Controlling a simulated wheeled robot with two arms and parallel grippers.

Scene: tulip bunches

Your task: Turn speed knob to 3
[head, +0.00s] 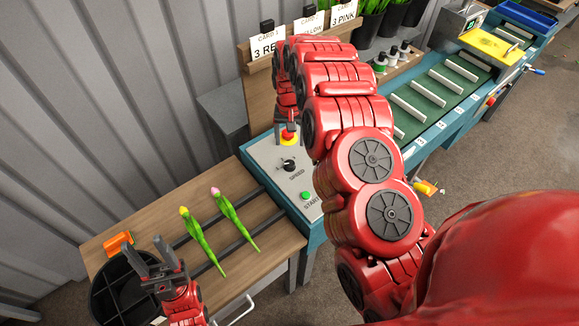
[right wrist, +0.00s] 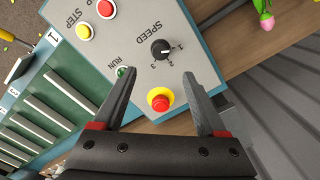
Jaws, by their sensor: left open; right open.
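The black speed knob (right wrist: 160,49) sits on a light grey control panel (right wrist: 135,40), beside the word SPEED and small scale numbers. It also shows in the head view (head: 289,164); I cannot tell for sure which number its mark points to. My right gripper (right wrist: 160,70) is open and empty above the panel. In the right wrist view the knob lies just beyond the fingertips, and a red button on a yellow base (right wrist: 160,99) shows between the fingers. My left gripper (head: 146,246) is open and empty over the wooden table, near a black round tray (head: 100,301).
A green button (right wrist: 123,71) lies by the left fingertip in the right wrist view. A red button (right wrist: 105,9) and a yellow button (right wrist: 83,32) are farther off. Two tulips (head: 235,218) lie on dark rails. A slatted conveyor (head: 440,92) runs right of the panel.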

